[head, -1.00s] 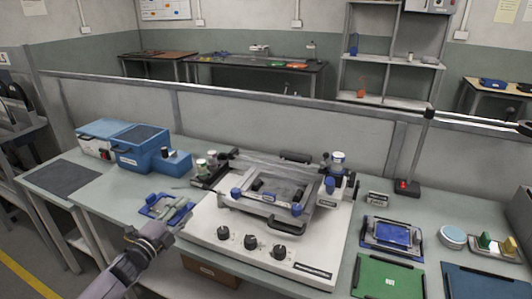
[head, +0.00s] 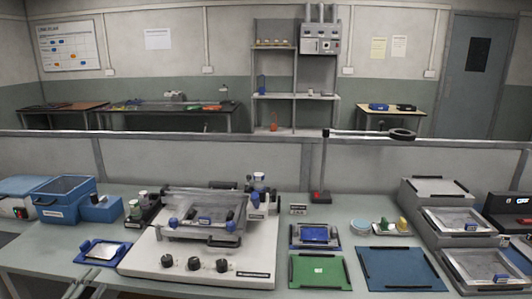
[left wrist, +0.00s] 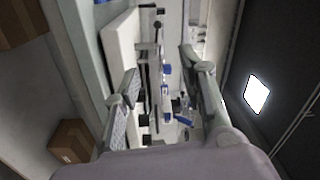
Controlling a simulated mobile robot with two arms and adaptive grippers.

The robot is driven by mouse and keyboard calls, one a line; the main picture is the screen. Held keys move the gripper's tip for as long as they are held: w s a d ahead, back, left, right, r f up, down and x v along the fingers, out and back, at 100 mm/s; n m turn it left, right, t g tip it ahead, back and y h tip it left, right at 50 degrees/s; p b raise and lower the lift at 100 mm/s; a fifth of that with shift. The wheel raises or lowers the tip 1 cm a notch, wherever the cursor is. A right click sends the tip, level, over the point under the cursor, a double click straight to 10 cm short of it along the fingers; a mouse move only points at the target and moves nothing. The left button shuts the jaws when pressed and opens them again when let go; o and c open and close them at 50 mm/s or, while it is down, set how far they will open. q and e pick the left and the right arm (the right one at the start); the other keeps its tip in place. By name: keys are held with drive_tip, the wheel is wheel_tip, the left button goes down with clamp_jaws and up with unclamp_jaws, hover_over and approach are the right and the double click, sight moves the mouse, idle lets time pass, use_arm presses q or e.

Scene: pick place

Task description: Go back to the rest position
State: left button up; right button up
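My left gripper (head: 88,277) shows at the lower left edge of the head view, just in front of the bench. In the left wrist view its two fingers (left wrist: 160,66) stand apart with nothing held between them. The blue tray (head: 84,258) with a light flat piece (head: 108,250) on it lies on the bench, beyond the left gripper and apart from it. My right gripper is not in view.
The white machine (head: 150,262) with knobs and a framed top fills the bench middle-left. Blue boxes (head: 64,197) stand at the left. Green (head: 320,273) and blue (head: 400,270) mats lie to the right, beside grey stacked trays (head: 437,190). A cardboard box (left wrist: 73,141) is below.

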use_arm(q)
drive_tip(key=s+d+f+n+g+y, duration=0.1)
drive_tip(key=s+f+n+g, duration=0.35)
drive_tip(key=f, duration=0.75)
drive_tip(key=s+d+f+n+g+y, duration=0.1)
drive_tip(key=s+f+n, duration=0.1)
drive_tip(key=s+f, duration=0.8)
drive_tip(key=s+d+f+n+g+y, duration=0.1)
drive_tip(key=s+f+n+g, duration=0.2)
drive_tip(key=f, duration=1.2)
drive_tip(key=s+d+f+n+g, duration=0.1)
drive_tip(key=s+d+f+g, duration=0.2)
drive_tip(key=s+d+f, duration=0.3)
drive_tip(key=s+d+f+n+g+h, duration=0.1)
drive_tip(key=s+d+f, duration=0.4)
drive_tip(key=s, duration=1.1)
drive_tip(key=s+d+f+n+g, duration=0.3)
drive_tip(key=s+d+f+g, duration=0.2)
drive_tip(key=s+f, duration=0.3)
drive_tip(key=s+d, duration=0.1)
drive_tip(key=s, duration=0.3)
drive_tip(key=shift+d, duration=0.3)
drive_tip(key=shift+o, duration=0.3)
